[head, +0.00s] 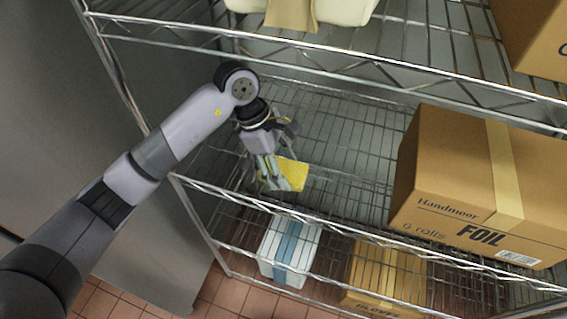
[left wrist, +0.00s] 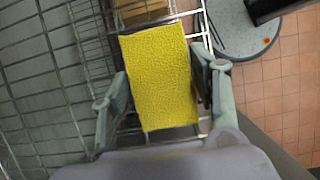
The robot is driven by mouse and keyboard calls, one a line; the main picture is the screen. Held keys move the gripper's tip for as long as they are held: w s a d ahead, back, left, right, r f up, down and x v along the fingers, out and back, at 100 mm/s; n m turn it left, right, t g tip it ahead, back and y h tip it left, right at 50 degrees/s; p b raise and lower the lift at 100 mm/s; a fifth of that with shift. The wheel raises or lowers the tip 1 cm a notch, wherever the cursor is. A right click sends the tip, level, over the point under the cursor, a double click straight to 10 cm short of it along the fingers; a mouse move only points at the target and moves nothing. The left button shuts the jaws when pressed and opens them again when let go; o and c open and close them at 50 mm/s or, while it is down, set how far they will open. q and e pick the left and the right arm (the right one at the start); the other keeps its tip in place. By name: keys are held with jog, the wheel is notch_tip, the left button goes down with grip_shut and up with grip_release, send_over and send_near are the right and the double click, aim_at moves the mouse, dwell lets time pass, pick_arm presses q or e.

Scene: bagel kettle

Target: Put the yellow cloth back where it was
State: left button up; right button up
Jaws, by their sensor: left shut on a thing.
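The yellow cloth (head: 289,174) is a flat rectangle at the middle wire shelf (head: 340,160), near the shelf's left end and front edge. In the left wrist view the cloth (left wrist: 160,75) lies between the two fingers of my left gripper (left wrist: 163,95). In the head view my left gripper (head: 280,178) points down and is shut on the cloth, its fingers covering part of it. I cannot tell whether the cloth touches the shelf wires. My right gripper is not in view.
A large cardboard foil box (head: 450,180) stands on the right of the same shelf. A white box with a blue stripe (head: 270,255) and a brown box (head: 365,275) are on the shelf below. The upper shelf's front rail (head: 300,55) runs above my left arm. The shelf's middle is clear.

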pick_arm(q)
jog(key=shift+s+f, duration=0.35)
jog(key=shift+f, duration=0.7)
jog(key=shift+w+a, duration=0.15)
jog(key=shift+a, duration=0.05)
jog(key=shift+w+f, duration=0.15)
jog(key=shift+w, duration=0.1)
jog(key=shift+d+f+b, duration=0.1)
jog(key=shift+f+b, duration=0.05)
jog(key=shift+b, duration=0.2)
jog(key=o, duration=1.2)
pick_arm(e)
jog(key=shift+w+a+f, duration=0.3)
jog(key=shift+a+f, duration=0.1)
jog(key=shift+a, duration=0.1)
